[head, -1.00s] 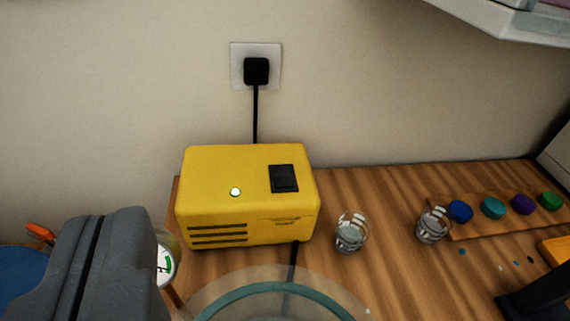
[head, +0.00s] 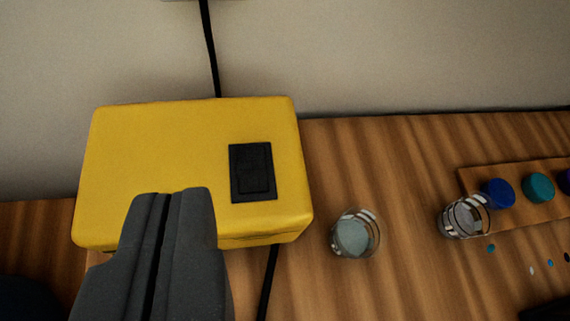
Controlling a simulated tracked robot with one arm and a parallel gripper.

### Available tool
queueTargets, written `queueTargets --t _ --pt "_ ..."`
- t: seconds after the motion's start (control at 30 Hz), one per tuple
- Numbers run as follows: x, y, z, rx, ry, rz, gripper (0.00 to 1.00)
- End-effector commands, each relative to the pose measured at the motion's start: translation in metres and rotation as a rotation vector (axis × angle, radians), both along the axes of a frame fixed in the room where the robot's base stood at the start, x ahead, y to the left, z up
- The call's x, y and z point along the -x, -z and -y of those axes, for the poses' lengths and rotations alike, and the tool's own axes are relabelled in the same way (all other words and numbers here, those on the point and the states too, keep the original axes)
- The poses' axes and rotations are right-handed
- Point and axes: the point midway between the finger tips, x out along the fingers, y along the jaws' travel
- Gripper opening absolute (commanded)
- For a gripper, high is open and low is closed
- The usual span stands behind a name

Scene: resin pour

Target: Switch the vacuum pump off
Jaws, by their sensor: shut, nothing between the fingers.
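The vacuum pump is a yellow box (head: 130,150) on the wooden bench against the wall. A black rocker switch (head: 253,172) sits on the right part of its top face. My gripper (head: 172,195) is shut and empty. Its tips show in front of the pump's top, left of and a little below the switch in the picture. I cannot tell whether the tips touch the pump. My gripper hides part of the pump's front, and the small light seen earlier is not visible.
A black cable (head: 211,50) runs up the wall behind the pump. Two glass cups (head: 355,235) (head: 466,216) stand to the right on the bench (head: 400,150). A wooden rack with blue (head: 497,193) and teal (head: 538,187) caps lies farther right.

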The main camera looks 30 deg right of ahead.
Motion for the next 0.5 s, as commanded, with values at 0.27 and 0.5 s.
queueTargets --t 0.27,0.5 --pt "-0.002 0.020 0.024 -0.008 0.041 -0.075 0.00" --pt "-0.002 0.028 0.029 -0.010 0.051 -0.089 0.00"
